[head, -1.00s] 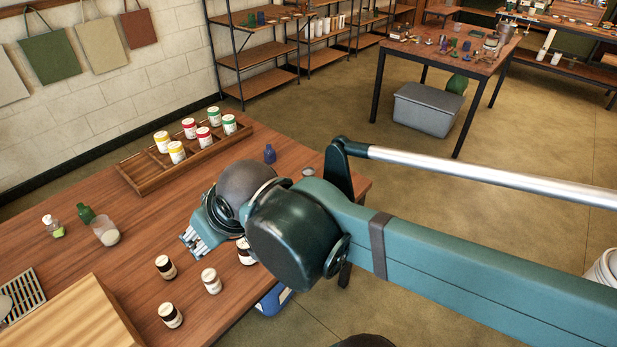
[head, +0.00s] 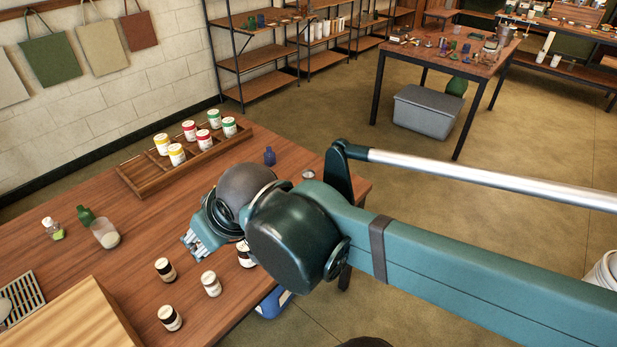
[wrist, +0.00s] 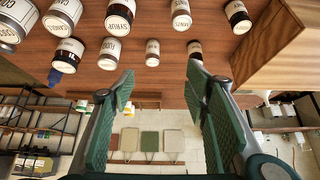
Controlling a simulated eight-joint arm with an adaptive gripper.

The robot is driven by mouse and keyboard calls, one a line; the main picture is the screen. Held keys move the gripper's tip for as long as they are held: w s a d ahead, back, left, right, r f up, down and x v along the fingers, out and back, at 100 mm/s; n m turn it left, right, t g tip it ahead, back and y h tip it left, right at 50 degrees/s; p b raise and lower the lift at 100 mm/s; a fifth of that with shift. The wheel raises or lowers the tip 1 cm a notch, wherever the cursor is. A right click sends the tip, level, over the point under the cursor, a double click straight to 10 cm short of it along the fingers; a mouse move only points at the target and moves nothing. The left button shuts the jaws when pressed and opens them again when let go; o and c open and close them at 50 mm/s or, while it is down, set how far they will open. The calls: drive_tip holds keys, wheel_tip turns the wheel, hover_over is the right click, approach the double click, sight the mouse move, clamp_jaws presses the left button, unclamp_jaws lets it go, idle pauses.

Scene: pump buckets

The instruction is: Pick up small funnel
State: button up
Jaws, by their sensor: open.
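I cannot pick out a small funnel for certain in either view. A small dark blue piece (head: 270,157) stands near the table's back right edge in the head view. A dark green piece (head: 86,214) leans by a clear cup at the left. Either could be a bottle or a funnel; both are too small to tell. My gripper (head: 191,243) is over the middle of the table. In the wrist view its green-padded fingers (wrist: 160,78) are wide apart with nothing between them. That view is upside down, and a blue piece (wrist: 56,77) shows by a jar.
A wooden rack (head: 140,178) with several jars stands at the table's back. Dark jars (head: 165,270) and a white jar (head: 211,284) stand in front of my gripper. A clear cup (head: 105,234), a small bottle (head: 52,229) and a wooden box (head: 75,318) are at left.

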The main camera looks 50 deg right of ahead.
drive_tip(key=w+d+r+n+g+h+p, duration=0.1)
drive_tip(key=w+d+r+n+g+p, duration=0.1)
drive_tip(key=w+d+n+p, duration=0.5)
drive_tip(key=n+g+p, duration=0.5)
drive_tip(key=n+p, duration=0.2)
drive_tip(key=n, duration=0.2)
hover_over(309, 173)
drive_tip(key=shift+y, duration=0.4)
drive_tip(key=f, duration=1)
drive_tip(key=shift+a+f, duration=0.25)
drive_tip(key=shift+a, duration=0.15)
drive_tip(key=shift+s+d+f, duration=0.1)
drive_tip(key=shift+d+f, duration=0.2)
drive_tip(key=shift+d, duration=0.05)
drive_tip(key=shift+f, duration=0.1)
